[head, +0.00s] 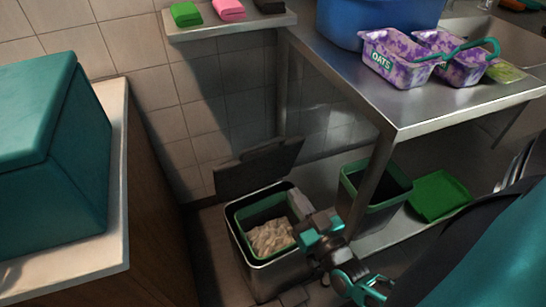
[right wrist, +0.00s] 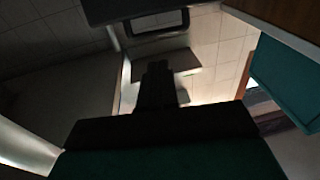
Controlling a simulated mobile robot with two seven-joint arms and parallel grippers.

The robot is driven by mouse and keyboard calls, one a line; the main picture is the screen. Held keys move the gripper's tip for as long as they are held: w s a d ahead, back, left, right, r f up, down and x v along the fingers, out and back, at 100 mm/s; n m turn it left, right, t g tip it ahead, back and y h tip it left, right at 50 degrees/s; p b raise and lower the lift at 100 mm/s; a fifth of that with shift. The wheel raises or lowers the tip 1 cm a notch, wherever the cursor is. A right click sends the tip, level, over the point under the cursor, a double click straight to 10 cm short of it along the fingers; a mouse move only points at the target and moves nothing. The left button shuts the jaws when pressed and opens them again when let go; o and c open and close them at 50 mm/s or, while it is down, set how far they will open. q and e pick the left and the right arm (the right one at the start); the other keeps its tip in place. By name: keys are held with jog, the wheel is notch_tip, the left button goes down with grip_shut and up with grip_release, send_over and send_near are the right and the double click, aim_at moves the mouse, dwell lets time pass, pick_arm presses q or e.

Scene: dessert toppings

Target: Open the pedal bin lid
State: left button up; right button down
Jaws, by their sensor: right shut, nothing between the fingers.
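Crumpled pale waste shows inside the bucket. My right gripper (head: 299,203) is at the bin's right rim, reaching in from the lower right; whether it touches the rim I cannot tell. Its dark fingers (right wrist: 157,75) are together and empty in the right wrist view. My left gripper is out of view.
A second, open green-rimmed bin (head: 372,215) and a green tray (head: 440,195) are under the steel table (head: 440,112), whose leg stands close to my right arm. A counter (head: 118,200) with a teal box (head: 60,160) is at left. A wall shelf (head: 230,27) hangs above.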

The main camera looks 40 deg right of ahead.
aim_at(262, 144)
pick_arm(q)
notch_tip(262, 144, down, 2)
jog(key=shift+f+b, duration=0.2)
jog(key=shift+b, duration=1)
pick_arm(e)
jog(key=w+d+r, duration=0.1)
jog(key=w, duration=1.2)
jog(key=shift+w+d+r, duration=0.2)
jog(key=shift+w+d, duration=0.05)
jog(key=shift+w, duration=0.1)
